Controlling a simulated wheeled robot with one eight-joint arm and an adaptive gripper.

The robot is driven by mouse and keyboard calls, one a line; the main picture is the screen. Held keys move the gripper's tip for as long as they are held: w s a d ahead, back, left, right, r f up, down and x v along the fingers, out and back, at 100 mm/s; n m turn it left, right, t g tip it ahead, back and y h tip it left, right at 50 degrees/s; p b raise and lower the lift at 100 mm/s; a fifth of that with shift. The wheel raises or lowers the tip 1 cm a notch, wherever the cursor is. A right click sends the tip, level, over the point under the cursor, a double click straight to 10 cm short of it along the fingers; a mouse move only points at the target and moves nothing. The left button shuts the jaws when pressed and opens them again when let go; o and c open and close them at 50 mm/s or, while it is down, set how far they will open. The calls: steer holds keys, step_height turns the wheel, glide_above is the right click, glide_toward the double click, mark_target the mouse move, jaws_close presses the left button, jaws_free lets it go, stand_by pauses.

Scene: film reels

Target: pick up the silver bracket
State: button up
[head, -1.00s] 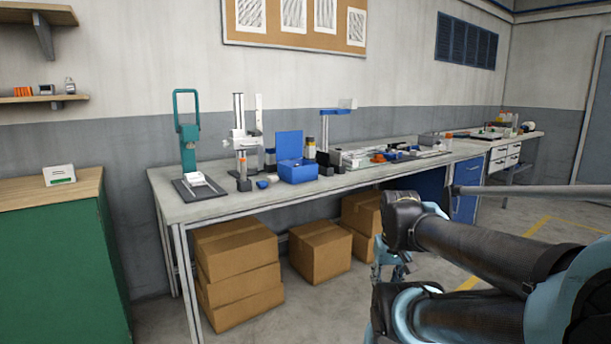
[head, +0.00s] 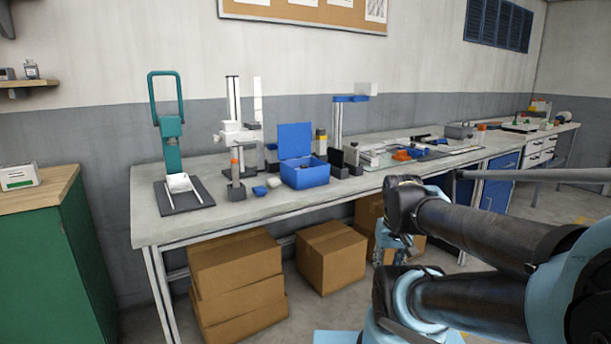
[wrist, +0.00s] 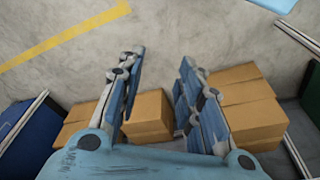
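I cannot surely single out the silver bracket. A pale, angled piece (head: 183,184) that may be it lies on a dark plate (head: 186,204) beneath the teal stand (head: 167,125), near the left end of the workbench (head: 150,227). My gripper (wrist: 160,62) is open in the wrist view, its two blue fingers well apart with nothing between them. In the head view it is partly hidden beside my arm, below the bench's front edge and well to the right of the pale piece.
A blue open-lid box (head: 305,176), a grey stand with a column (head: 233,105) and several small items crowd the bench's middle. Cardboard boxes (head: 331,258) stand under it. A green cabinet (head: 60,245) is at the left. Bare floor shows in the wrist view (wrist: 190,30).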

mark_target(304, 165)
steer(key=shift+w+a, duration=0.15)
